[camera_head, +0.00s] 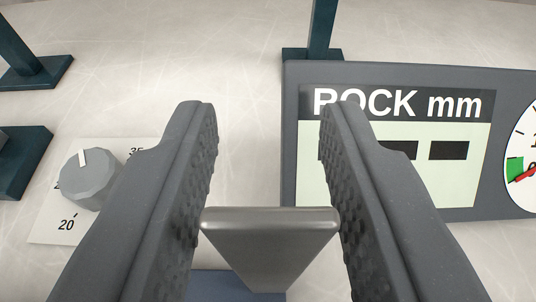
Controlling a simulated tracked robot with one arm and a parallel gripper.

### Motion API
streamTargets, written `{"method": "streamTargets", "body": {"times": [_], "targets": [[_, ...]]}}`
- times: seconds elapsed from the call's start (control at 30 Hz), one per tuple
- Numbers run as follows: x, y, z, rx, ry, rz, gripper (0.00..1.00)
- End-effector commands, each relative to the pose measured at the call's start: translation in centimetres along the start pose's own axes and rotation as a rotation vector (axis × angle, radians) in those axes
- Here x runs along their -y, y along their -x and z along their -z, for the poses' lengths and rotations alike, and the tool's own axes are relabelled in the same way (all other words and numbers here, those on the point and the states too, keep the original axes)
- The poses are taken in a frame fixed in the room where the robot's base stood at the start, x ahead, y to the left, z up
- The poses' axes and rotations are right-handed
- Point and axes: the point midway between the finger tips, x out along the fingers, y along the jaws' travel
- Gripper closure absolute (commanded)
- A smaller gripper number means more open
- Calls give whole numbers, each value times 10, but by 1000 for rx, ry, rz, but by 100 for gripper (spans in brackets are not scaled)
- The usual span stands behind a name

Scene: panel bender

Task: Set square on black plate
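My gripper (268,110) is open, its two dark grey ridged fingers standing well apart in front of a pale scratched panel. A grey metal wedge-shaped piece (270,240) shows low between the fingers. I cannot tell for certain whether it is part of my gripper, and it does not look clamped between the fingertips. I cannot make out a square or a separate black plate. The black title strip (400,105) of the "ROCK mm" display is at the right, partly hidden by my right finger.
A grey knob (92,180) on a white scale is at left. The display box (388,213) and a round dial (522,172) are at right. Dark posts (28,62) (322,30) stand at the back. A blue-grey part (220,287) shows at the bottom. Bare panel (255,110) lies between.

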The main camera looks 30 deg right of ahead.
Motion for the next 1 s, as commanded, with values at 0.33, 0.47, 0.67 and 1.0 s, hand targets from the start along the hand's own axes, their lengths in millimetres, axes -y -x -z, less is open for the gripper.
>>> {"method": "streamTargets", "body": {"times": [0.33, 0.47, 0.67, 1.0], "targets": [[0, 0, 1, 1, 0, 0, 60], [0, 7, 2, 1, 0, 0, 60], [0, 33, 3, 1, 0, 0, 60], [-1, 82, 3, 0, -1, -1, 60]]}}
